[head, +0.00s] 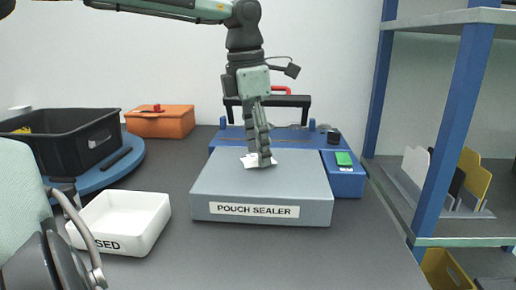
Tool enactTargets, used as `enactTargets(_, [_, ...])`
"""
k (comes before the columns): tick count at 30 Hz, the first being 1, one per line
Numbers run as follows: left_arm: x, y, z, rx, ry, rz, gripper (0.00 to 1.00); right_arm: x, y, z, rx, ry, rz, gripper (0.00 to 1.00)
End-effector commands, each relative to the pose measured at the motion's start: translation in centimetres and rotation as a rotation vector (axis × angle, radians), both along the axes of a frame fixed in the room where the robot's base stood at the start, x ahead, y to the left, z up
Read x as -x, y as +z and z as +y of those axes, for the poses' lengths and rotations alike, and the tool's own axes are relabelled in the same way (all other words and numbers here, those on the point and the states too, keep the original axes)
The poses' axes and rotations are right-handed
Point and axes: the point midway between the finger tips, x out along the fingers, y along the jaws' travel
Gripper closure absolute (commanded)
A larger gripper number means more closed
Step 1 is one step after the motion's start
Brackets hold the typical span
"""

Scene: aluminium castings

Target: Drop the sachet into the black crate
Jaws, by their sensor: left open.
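A small white sachet (249,162) lies flat on the grey top of the pouch sealer, partly hidden by my gripper. My left gripper (264,164) comes down from above with its fingers at the sachet. It is open; whether the fingers touch the sachet I cannot tell. The black crate (75,153) stands at the far left on a blue round table, with a pale label on its side and something yellow inside. My right gripper is not in view.
The pouch sealer (205,192) has a blue back part, a red handle and a green button (343,159). A white tray (150,231) with a partly hidden label sits left of it. An orange box (160,123) stands behind. A blue-framed shelf (455,130) is at right.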

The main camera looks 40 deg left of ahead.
Motion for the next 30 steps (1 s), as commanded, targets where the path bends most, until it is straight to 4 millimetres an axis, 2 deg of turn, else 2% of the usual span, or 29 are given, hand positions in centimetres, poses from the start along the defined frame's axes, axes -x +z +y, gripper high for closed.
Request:
enactTargets(9, [0.6,6.8,0.4,-0.001,0.001,-0.004,0.46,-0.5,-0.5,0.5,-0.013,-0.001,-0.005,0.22])
enactTargets(16, [1.1,10.3,0.6,0.0,0.001,-0.001,0.46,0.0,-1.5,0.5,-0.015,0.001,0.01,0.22])
enactTargets(17, [1.1,10.6,0.6,0.0,0.001,-0.001,0.46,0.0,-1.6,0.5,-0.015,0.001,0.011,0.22])
enactTargets(22, [1.3,10.8,0.4,-0.011,0.064,0.007,0.25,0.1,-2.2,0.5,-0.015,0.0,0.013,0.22])
enactTargets(23, [1.4,10.6,0.3,-0.017,0.101,0.01,0.24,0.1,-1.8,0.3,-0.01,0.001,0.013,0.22])
enactTargets(26, [1.5,9.6,-0.3,-0.048,0.287,0.016,0.24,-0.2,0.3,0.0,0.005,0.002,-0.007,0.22])
enactTargets(30, [1.8,8.2,-1.3,-0.102,0.657,-0.013,0.24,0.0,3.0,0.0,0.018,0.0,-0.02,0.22])
